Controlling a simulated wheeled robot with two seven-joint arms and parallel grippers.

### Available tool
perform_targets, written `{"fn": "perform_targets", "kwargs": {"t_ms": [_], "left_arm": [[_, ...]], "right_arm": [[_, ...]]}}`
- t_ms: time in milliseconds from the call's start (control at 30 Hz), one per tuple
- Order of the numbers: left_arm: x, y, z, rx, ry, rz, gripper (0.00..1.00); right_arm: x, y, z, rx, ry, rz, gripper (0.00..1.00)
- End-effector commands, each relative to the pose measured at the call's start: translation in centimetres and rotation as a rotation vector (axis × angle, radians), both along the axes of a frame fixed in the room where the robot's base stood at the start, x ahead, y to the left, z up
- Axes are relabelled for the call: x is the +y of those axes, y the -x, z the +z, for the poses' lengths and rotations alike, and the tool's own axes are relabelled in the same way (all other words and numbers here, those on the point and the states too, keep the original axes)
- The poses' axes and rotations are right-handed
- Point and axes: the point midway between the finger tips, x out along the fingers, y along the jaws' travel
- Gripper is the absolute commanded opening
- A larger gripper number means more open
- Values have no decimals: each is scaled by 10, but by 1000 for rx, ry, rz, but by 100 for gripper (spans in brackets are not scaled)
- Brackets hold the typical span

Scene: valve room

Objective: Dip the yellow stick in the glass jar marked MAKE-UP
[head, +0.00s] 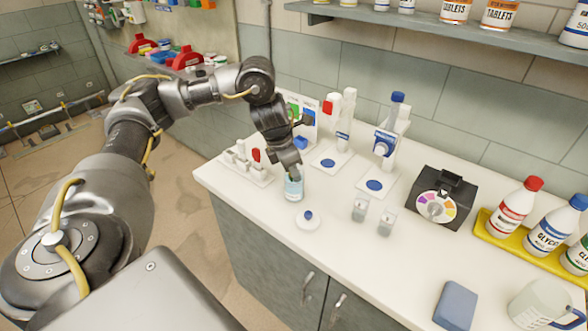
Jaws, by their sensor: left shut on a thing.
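A small glass jar (294,188) with bluish contents and a pale label stands upright on the white counter, near its front left edge. The label is too small to read. My left gripper (290,169) points down right at the jar's mouth, jaws shut. What it holds is hidden by the jaws and the jar; I take it to be the yellow stick, since no yellow stick shows elsewhere. I cannot tell how deep its tip is. A white lid with a blue knob (308,218) lies in front of the jar. My right gripper is out of view.
A white rack (246,168) with a red-topped item stands left of the jar. Dispensers (387,145) stand behind. Two small glass cells (386,224), a black colour-wheel device (443,200), a yellow bottle tray (533,253) and a blue block (455,305) are to the right.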

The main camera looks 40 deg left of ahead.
Motion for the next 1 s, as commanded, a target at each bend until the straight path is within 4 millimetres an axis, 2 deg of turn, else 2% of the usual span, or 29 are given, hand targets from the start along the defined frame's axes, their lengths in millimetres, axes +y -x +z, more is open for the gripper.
{"fn": "perform_targets", "kwargs": {"t_ms": [200,1000], "left_arm": [[-1,-1,23,-6,3,0,0],[-1,-2,81,-9,5,0,0]], "right_arm": [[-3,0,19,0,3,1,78],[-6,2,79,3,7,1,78]]}}
